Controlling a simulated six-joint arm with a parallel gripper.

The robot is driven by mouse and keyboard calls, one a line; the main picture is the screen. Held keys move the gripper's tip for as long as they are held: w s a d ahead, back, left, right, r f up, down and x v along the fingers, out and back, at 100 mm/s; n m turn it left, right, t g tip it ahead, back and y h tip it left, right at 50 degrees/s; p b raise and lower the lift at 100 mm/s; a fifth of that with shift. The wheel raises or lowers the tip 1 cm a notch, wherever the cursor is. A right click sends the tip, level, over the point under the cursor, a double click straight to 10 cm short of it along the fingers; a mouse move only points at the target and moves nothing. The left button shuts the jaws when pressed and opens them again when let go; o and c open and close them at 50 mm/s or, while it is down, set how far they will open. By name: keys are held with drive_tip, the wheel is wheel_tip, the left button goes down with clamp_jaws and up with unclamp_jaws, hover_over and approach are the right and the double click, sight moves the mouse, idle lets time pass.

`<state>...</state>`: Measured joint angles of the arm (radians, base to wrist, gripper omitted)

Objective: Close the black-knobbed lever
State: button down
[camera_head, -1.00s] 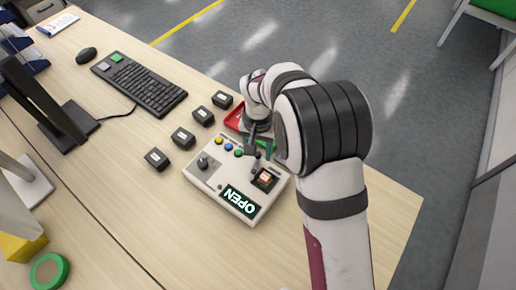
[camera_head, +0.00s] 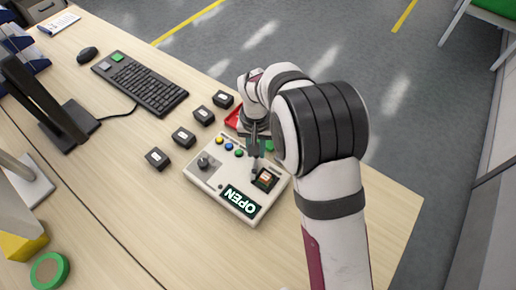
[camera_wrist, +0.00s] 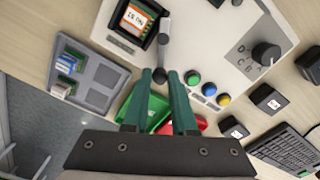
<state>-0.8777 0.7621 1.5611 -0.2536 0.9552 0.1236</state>
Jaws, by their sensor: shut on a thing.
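The control box (camera_head: 209,182) is a pale case on the table with a lit display (camera_head: 239,201) reading OPEN. A socket (camera_head: 266,179) on it holds an orange-labelled part (camera_wrist: 134,20). The lever (camera_wrist: 165,28) runs beside the socket, and its black knob (camera_wrist: 160,75) lies between my fingertips in the wrist view. My gripper (camera_wrist: 161,76) has green fingers and is shut on the knob. In the head view my gripper (camera_head: 255,149) is over the box's far edge, and its fingers partly hide the lever.
Blue, green and yellow buttons and a black dial (camera_head: 204,161) sit on the box. Several small black boxes (camera_head: 183,138) stand to its left, with a keyboard (camera_head: 139,84) beyond. Red (camera_wrist: 191,126) and green (camera_wrist: 158,117) bins and a grey tray (camera_wrist: 98,76) lie near my gripper.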

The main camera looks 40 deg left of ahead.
sight(242, 166)
drive_tip(key=n, duration=0.1)
drive_tip(key=a+n, duration=0.1)
drive_tip(key=n, duration=0.1)
drive_tip(key=shift+s+n, duration=0.3)
drive_tip(key=shift+s, duration=0.1)
drive_tip(key=n, duration=0.1)
drive_tip(key=s+n, duration=0.1)
drive_tip(key=shift+a+n, duration=0.3)
drive_tip(key=shift+a, duration=0.05)
drive_tip(key=n, duration=0.2)
drive_tip(key=s+n, duration=0.1)
drive_tip(key=n, duration=0.1)
drive_tip(key=s+n, duration=0.1)
drive_tip(key=n, duration=0.1)
drive_tip(key=shift+a, duration=0.25)
drive_tip(key=c, duration=0.7)
unclamp_jaws()
wheel_tip(242, 166, up, 16)
drive_tip(key=shift+f, duration=0.1)
